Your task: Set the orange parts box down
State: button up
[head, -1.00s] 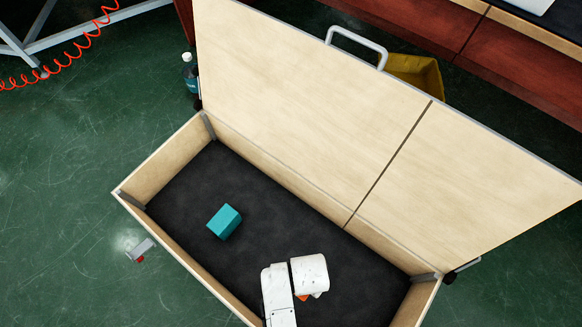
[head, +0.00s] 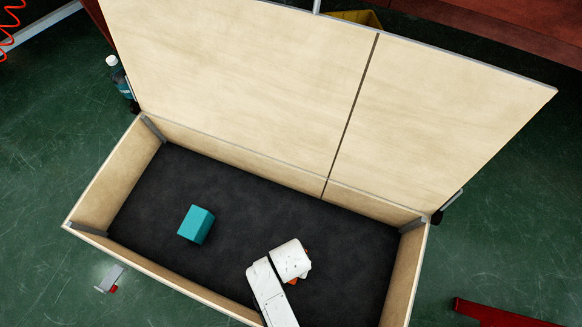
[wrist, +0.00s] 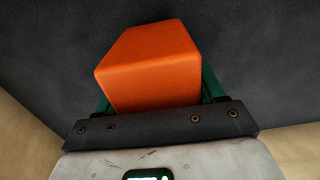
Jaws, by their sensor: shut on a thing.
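The orange parts box (wrist: 150,65) is between the jaws of my gripper (wrist: 155,95) in the wrist view, and the gripper is shut on it. Dark floor lining shows behind the box; I cannot tell whether the box touches it. In the head view, my white wrist hides most of the box, and only small orange bits of the parts box (head: 304,265) show. The gripper is over the dark floor of a wooden chest (head: 165,272), right of a teal box (head: 196,224).
The teal box sits on the dark lining in the chest's left half. The raised wooden lid (head: 240,85) stands along the far side. Dark floor (head: 350,235) is clear to the right of my gripper. A bottle (head: 119,76) stands outside, at the left.

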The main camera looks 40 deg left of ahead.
jog(key=shift+f, duration=0.9)
jog(key=shift+f+b, duration=0.2)
jog(key=shift+b, duration=0.15)
jog(key=o, duration=1.3)
notch_tip(320, 180, up, 12)
jog(key=p, duration=0.7)
jog(key=shift+r, duration=0.2)
